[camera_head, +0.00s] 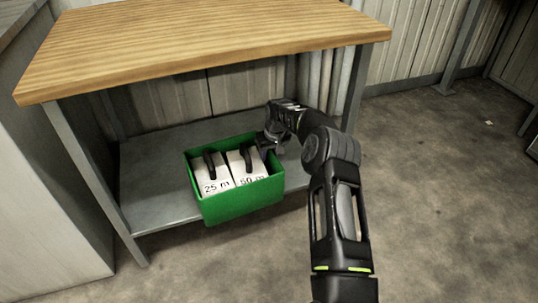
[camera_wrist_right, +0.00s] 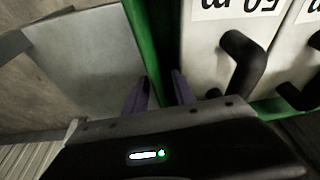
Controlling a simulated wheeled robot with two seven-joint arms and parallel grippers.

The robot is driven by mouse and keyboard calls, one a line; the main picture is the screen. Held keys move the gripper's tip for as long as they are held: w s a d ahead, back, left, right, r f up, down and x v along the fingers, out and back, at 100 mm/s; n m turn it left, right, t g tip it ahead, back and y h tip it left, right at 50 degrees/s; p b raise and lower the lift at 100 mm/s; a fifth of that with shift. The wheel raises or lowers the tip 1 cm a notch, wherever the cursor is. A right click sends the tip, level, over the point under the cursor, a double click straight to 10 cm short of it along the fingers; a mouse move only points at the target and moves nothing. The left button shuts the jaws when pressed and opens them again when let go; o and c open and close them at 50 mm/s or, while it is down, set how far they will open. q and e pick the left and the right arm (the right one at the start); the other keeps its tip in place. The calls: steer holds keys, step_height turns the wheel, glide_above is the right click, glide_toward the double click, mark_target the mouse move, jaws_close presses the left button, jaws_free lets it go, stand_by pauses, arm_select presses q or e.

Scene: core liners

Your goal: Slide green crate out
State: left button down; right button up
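The green crate (camera_head: 243,202) sits on the lower shelf of the workbench, and its front reaches past the shelf's front edge. It holds two pale blocks with black handles, labelled "25 m" (camera_head: 212,175) and "50 m" (camera_head: 248,168). My right gripper (camera_head: 268,143) is at the back right of the crate. The fingertip contact is partly hidden. My left gripper is not in view.
The workbench has a wooden top (camera_head: 200,40) above the crate and grey legs (camera_head: 97,180) at its sides. Bare shelf (camera_head: 155,190) lies left of the crate. A pale cabinet (camera_head: 45,200) stands at the left. The floor (camera_head: 440,180) in front and right is clear.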

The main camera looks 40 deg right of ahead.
steer(key=p+v, duration=0.2)
steer(key=v, duration=0.5)
steer(key=shift+p, duration=0.3)
steer(key=shift+s, duration=0.15)
